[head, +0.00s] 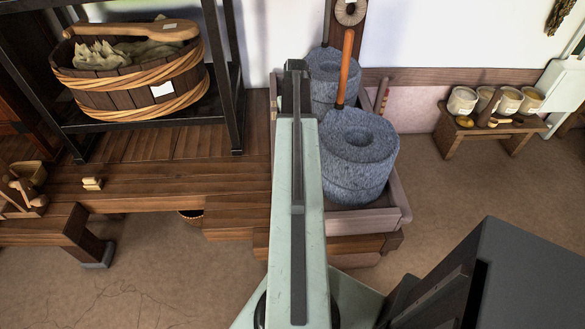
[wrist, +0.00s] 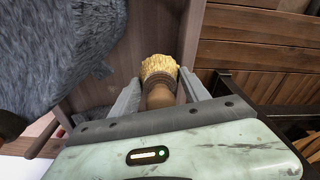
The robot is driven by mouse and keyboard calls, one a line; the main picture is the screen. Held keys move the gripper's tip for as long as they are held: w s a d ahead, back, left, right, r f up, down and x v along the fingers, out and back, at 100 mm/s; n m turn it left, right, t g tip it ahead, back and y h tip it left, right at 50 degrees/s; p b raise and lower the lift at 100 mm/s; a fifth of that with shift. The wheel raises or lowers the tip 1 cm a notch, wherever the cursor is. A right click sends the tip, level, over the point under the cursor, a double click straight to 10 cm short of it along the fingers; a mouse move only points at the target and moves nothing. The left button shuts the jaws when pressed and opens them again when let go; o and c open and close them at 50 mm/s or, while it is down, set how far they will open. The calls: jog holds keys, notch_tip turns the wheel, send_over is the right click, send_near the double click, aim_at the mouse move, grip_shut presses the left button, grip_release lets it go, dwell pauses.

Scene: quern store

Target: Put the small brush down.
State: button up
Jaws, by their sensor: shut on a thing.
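The small brush (wrist: 159,68) shows in the wrist view, with pale straw bristles, a dark binding and a brown handle. My gripper (wrist: 158,92) is shut on its handle, with one grey finger on each side. The bristles point away from the wrist, over the pinkish-brown wooden tray of the stone mills. I cannot tell whether the brush touches the wood. In the head view my own arm hides the gripper and the brush.
Two grey stone mills (head: 358,160) stand in the wooden tray (head: 398,205); one also fills the wrist view's left (wrist: 50,50). A slatted wooden platform (head: 170,185) lies left. A wooden tub (head: 130,85) sits on a black rack. A small bench (head: 490,125) holds several pots.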

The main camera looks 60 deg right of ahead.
notch_tip(320, 180, down, 18)
jog(key=b, duration=1.6)
jog(key=shift+r, duration=0.35)
jog(key=shift+f, duration=0.2)
jog(key=o, duration=1.2)
jog(key=shift+c, duration=0.2)
jog(key=shift+r, duration=0.1)
jog(key=r+p, duration=0.8)
jog(key=s+a+r+p, duration=0.1)
jog(key=r+p, duration=0.3)
jog(key=shift+r+p, duration=0.2)
jog(key=shift+p, duration=0.1)
jog(key=shift+f, duration=0.1)
